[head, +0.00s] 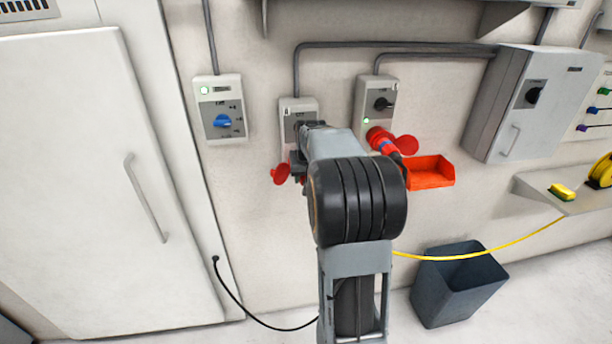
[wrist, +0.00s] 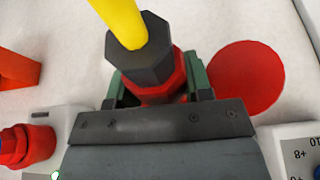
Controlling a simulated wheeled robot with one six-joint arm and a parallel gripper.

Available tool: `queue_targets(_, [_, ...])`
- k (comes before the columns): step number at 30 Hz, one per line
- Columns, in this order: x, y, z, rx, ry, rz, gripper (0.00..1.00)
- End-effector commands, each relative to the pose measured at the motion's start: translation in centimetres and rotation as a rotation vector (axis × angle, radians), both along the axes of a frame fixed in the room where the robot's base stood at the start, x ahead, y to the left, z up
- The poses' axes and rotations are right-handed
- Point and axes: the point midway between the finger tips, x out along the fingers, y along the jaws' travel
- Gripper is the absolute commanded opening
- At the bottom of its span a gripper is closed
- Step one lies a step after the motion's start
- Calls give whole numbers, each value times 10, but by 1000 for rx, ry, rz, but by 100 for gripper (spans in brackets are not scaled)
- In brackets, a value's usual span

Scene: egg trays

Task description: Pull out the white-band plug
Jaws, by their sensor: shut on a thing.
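In the wrist view, my gripper (wrist: 158,92) is shut on a red plug (wrist: 165,92) with a black hexagonal collar (wrist: 139,55) and a yellow cable (wrist: 121,18). No white band shows on its visible part. In the head view, my arm covers this plug at the middle socket box (head: 298,104). A round red lid hangs open there (head: 280,173) and also shows in the wrist view (wrist: 248,78). I cannot tell how deep the plug sits in the socket.
A blue-banded red plug (head: 380,139) sits in the socket box to the right (head: 383,92). Beside it is a red-orange bin (head: 432,174). A blue-knob box (head: 220,108) is to the left. The yellow cable crosses above a dark waste bin (head: 453,285) to the shelf (head: 590,196).

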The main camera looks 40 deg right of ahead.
Motion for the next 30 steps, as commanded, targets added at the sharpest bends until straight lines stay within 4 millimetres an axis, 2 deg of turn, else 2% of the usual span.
queue_targets(1, [0,0,0,0,0,0,29])
queue_targets(6, [0,0,0,0,-1,0,13])
queue_targets(30, [-19,9,0,-1,-2,0,13])
